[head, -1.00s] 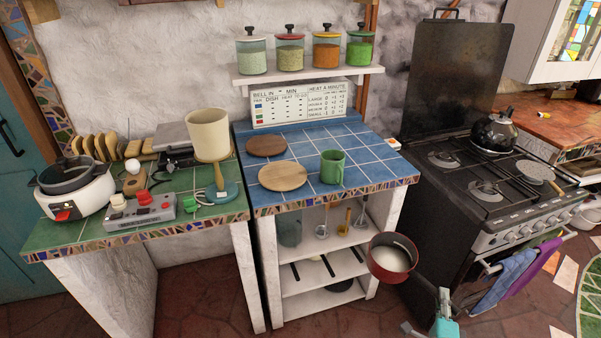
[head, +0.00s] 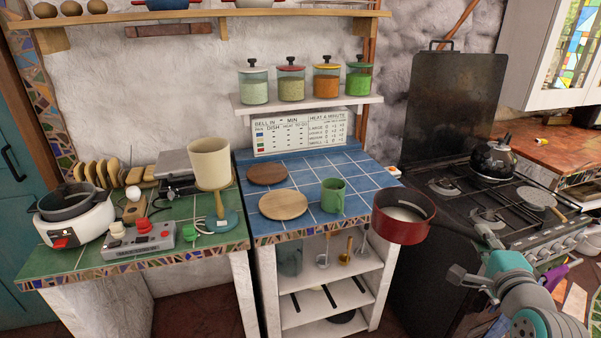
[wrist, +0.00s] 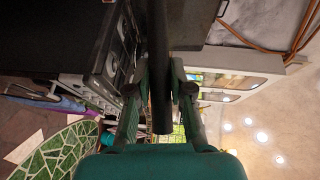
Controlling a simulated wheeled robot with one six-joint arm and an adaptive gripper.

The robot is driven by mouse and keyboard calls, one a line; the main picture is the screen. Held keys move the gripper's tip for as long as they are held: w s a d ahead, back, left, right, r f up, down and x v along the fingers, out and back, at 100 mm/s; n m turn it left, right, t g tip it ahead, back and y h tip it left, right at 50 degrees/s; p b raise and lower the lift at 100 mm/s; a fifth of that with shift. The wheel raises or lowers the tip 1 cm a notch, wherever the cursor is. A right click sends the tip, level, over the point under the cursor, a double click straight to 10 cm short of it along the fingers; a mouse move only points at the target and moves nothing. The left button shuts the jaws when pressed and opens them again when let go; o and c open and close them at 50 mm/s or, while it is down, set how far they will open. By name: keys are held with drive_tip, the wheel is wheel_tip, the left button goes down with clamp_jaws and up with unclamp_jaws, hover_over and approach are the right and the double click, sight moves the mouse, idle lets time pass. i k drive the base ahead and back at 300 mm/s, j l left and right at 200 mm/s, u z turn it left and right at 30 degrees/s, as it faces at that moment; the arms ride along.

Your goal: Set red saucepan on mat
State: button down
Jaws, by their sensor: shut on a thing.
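The red saucepan (head: 401,228) hangs in the air at the front right corner of the blue tiled counter. It is about upright, with a pale inside. My gripper (head: 487,238) is shut on its dark handle, right of the pan. In the wrist view the handle (wrist: 160,70) runs between the two fingers (wrist: 158,95); the pan itself is not visible there. Two round mats lie on the counter: a light wooden one (head: 283,205) near the front left and a dark brown one (head: 267,174) behind it. Both are bare.
A green mug (head: 333,196) stands on the blue counter (head: 305,178), between the light mat and the saucepan. A shelf (head: 310,105) with several jars hangs behind, above a printed sign (head: 299,136). The stove (head: 465,200) with a kettle (head: 494,158) is at the right.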

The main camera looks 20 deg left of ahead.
sight(280, 179)
drive_tip(key=i+j, duration=0.15)
drive_tip(key=j, duration=0.2)
drive_tip(key=i+j, duration=0.15)
drive_tip(key=j, duration=0.25)
drive_tip(key=i+j, duration=0.15)
drive_tip(key=j, duration=0.2)
drive_tip(key=i+j, duration=0.15)
drive_tip(key=j, duration=0.2)
drive_tip(key=i+j, duration=0.15)
drive_tip(key=j, duration=0.25)
drive_tip(key=i+j, duration=0.15)
drive_tip(key=j, duration=0.2)
drive_tip(key=i+j, duration=0.15)
drive_tip(key=j, duration=0.2)
